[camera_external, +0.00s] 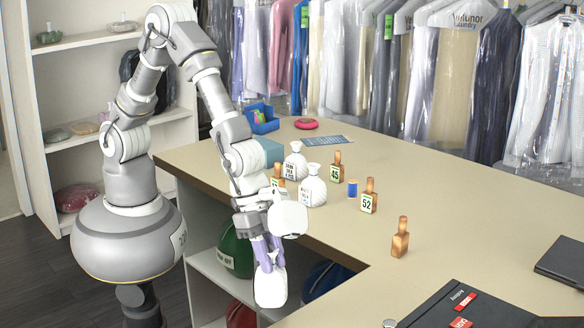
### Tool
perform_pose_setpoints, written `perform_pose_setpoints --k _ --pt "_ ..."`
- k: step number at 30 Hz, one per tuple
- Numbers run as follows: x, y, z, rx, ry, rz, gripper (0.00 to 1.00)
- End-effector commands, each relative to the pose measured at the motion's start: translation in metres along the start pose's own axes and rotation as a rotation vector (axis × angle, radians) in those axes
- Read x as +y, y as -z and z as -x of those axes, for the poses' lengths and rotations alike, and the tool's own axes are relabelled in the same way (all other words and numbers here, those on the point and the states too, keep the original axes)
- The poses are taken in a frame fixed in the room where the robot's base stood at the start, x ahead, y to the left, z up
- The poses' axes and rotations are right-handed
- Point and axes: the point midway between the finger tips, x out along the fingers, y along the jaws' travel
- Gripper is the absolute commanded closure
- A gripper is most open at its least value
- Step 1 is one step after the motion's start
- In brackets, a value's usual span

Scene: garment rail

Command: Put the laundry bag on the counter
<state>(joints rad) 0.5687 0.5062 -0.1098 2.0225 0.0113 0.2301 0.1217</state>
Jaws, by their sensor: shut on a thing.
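My gripper (266,258), with purple fingers, points down in front of the counter's near edge. It is shut on the neck of a white laundry bag (271,287), which hangs upright from it. In the picture the bag is below the edge of the counter top (445,235), in front of the open shelves. Its distance from the counter's front is hard to tell. Two similar white bags stand on the counter, one nearer (314,188) and one farther (296,162), both with printed text.
Numbered brown bottle-shaped tags (368,198), a plain one (400,240) and a blue spool (352,188) stand near the bags. A blue bin (262,120) is at the back. Dark folders (450,308) lie at front right. Green (236,250) and other bags fill the shelves below.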

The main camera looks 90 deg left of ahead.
Motion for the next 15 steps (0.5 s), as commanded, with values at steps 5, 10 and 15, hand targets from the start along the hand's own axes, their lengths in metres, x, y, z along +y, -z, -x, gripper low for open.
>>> perform_pose_setpoints --k 5,10,15 --pt "-0.001 0.003 -0.001 0.002 0.001 0.001 1.00" --pt "-0.006 0.032 -0.018 0.003 0.001 0.002 1.00" --pt "-0.014 0.081 -0.044 0.003 0.000 0.002 1.00"
